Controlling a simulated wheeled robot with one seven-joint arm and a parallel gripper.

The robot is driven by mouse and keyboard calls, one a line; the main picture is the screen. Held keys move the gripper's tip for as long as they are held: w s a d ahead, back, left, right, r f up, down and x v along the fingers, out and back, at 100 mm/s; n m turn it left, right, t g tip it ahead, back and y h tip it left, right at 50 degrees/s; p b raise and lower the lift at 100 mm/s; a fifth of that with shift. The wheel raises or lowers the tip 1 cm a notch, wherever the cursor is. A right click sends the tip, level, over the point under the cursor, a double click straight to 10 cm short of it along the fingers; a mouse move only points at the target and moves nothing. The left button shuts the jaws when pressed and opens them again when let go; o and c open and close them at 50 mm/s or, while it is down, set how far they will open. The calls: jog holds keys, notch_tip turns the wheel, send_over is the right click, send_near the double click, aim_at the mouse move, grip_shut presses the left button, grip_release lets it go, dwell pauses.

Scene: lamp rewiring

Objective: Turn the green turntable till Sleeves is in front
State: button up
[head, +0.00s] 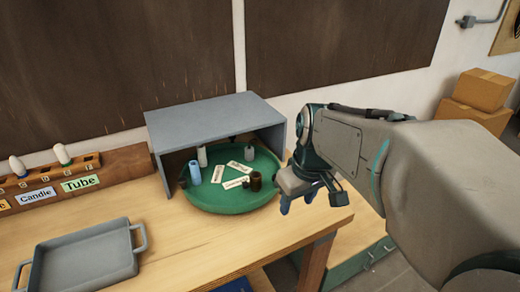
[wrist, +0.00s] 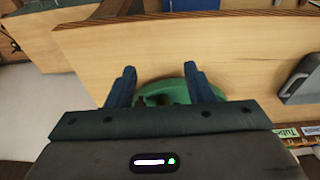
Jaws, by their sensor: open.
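The green turntable (head: 228,203) stands on the workbench, its back part under a grey open-fronted shelter. White label cards (head: 236,183) lie around its middle; their words are too small to read, so I cannot tell which is Sleeves. In the wrist view the turntable's green edge (wrist: 190,77) shows between and behind my fingers (wrist: 159,72).
The grey shelter (head: 215,108) roofs the turntable, with a side wall close to my gripper. A grey tray (head: 84,262) and a wooden rack with Candle and Tube labels (head: 80,184) are at left. The bench top (head: 190,240) in front is clear.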

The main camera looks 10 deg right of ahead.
jog(key=w+d+r+n+y+p, duration=0.1)
jog(key=w+d+r+n+y, duration=0.2)
jog(key=w, duration=0.5)
jog(key=w+d+r+n+y, duration=0.1)
jog(key=w+d+n, duration=0.1)
jog(key=w+n, duration=0.55)
jog(key=shift+m+h, duration=0.3)
jog(key=shift+m, duration=0.55)
jog(key=x, duration=0.4)
jog(key=p+x, duration=0.1)
jog(key=x, duration=0.4)
jog(key=w+x, duration=0.1)
jog(key=x, duration=0.4)
jog(key=shift+s+d+r, duration=0.1)
jog(key=shift+d, duration=0.1)
grip_shut()
